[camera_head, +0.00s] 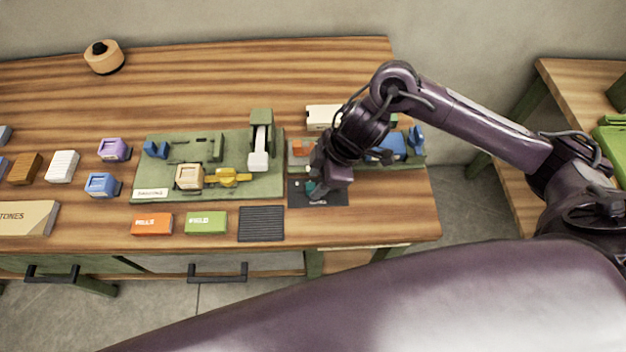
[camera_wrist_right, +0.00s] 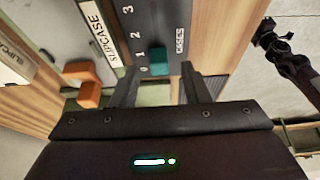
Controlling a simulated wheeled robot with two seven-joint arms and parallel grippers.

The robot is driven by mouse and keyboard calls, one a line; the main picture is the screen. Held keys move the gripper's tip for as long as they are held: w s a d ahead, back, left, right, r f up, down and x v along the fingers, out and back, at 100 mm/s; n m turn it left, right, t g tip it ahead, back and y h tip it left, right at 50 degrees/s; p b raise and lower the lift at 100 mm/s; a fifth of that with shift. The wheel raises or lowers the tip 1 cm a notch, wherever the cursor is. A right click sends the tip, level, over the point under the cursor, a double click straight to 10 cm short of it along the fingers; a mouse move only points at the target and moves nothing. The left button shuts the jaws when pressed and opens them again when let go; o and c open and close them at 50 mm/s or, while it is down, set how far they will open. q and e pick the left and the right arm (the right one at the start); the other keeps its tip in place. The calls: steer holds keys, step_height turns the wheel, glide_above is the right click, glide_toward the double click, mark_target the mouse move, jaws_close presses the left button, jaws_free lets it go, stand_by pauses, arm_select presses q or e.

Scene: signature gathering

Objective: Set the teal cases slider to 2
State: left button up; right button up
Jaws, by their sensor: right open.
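The teal slider knob (camera_wrist_right: 158,62) sits on a dark grey panel (camera_wrist_right: 170,15) marked CASES, with the figures 0, 1, 2 and 3 beside its track. The knob is at the low end, near the 0 and 1; I cannot tell exactly which. My right gripper (camera_wrist_right: 160,84) is open, with one finger on each side of the knob; contact cannot be told. In the head view the right gripper (camera_head: 322,182) is over the dark panel (camera_head: 335,194), and a bit of the teal knob (camera_head: 310,186) shows beside it. My left gripper is not in view.
An orange block (camera_wrist_right: 88,92) stands close to the panel, by a SLIPCASE label (camera_wrist_right: 103,38). In the head view, a black ridged mat (camera_head: 261,223) and a green board (camera_head: 262,186) with devices lie left of the gripper.

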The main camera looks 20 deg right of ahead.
mark_target(311, 189)
steer(key=shift+x, duration=0.9)
steer(key=shift+a+f, duration=0.15)
steer(key=shift+f, duration=0.1)
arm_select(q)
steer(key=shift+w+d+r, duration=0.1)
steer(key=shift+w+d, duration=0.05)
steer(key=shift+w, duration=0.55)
arm_select(e)
jaws_close()
